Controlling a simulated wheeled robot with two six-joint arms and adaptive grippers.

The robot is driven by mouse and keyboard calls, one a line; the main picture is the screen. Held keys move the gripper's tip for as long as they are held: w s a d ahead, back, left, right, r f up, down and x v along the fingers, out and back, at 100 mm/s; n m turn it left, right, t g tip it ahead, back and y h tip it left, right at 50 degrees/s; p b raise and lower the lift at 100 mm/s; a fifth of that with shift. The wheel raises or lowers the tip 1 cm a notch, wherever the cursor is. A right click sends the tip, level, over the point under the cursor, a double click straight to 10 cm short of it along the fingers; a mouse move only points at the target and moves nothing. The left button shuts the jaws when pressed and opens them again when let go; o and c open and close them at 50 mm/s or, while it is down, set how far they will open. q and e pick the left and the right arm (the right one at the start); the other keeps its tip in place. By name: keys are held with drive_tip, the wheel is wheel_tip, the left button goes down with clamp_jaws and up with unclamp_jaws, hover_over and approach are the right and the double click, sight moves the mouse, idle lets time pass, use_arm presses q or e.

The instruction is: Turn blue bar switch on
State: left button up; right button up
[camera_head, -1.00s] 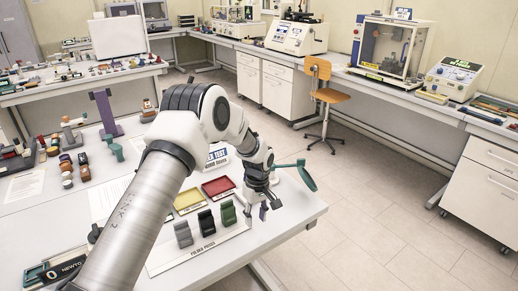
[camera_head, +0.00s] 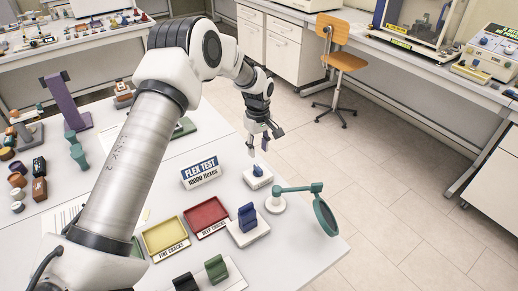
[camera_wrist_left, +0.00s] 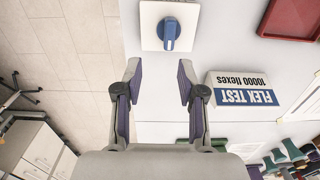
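The blue bar switch (camera_head: 257,171) is a small blue knob on a white square plate near the table's far right edge. In the left wrist view its round blue knob with a raised bar (camera_wrist_left: 168,34) shows at top centre, the bar running roughly up and down the picture. My left gripper (camera_head: 265,143) is above and just beyond the switch in the head view. In the left wrist view its fingers (camera_wrist_left: 158,78) are apart with nothing between them, and the switch lies ahead of the fingertips. My right gripper is not in view.
A flex test sign (camera_head: 201,172) stands left of the switch. A green-rimmed magnifier (camera_head: 325,217) on a jointed arm, a blue item on a white base (camera_head: 248,232) and a red tray (camera_head: 206,217) are nearer. Open floor lies beyond the table edge.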

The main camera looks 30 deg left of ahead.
sight(258, 167)
use_arm(q)
drive_tip(key=shift+s+d+f, duration=0.1)
drive_tip(key=shift+f, duration=0.25)
drive_tip(key=shift+s+d+f+p, duration=0.35)
drive_tip(key=shift+s+p, duration=0.1)
drive_tip(key=shift+s, duration=0.15)
drive_tip(key=shift+s+d+f+p, duration=0.35)
drive_tip(key=shift+s+p, duration=0.1)
drive_tip(key=shift+s, duration=0.1)
drive_tip(key=f, duration=0.4)
drive_tip(key=shift+w+a+p, duration=0.35)
drive_tip(key=shift+w, duration=0.05)
drive_tip(key=shift+w+a+f, duration=0.15)
drive_tip(key=shift+w+f, duration=0.1)
drive_tip(key=shift+s+d+r, duration=0.2)
drive_tip(key=shift+s+r, duration=0.05)
drive_tip(key=shift+c, duration=1.4)
drive_tip(key=shift+s+d+r, duration=0.15)
drive_tip(key=shift+s+r, duration=0.05)
clamp_jaws()
drive_tip(key=shift+f, duration=0.1)
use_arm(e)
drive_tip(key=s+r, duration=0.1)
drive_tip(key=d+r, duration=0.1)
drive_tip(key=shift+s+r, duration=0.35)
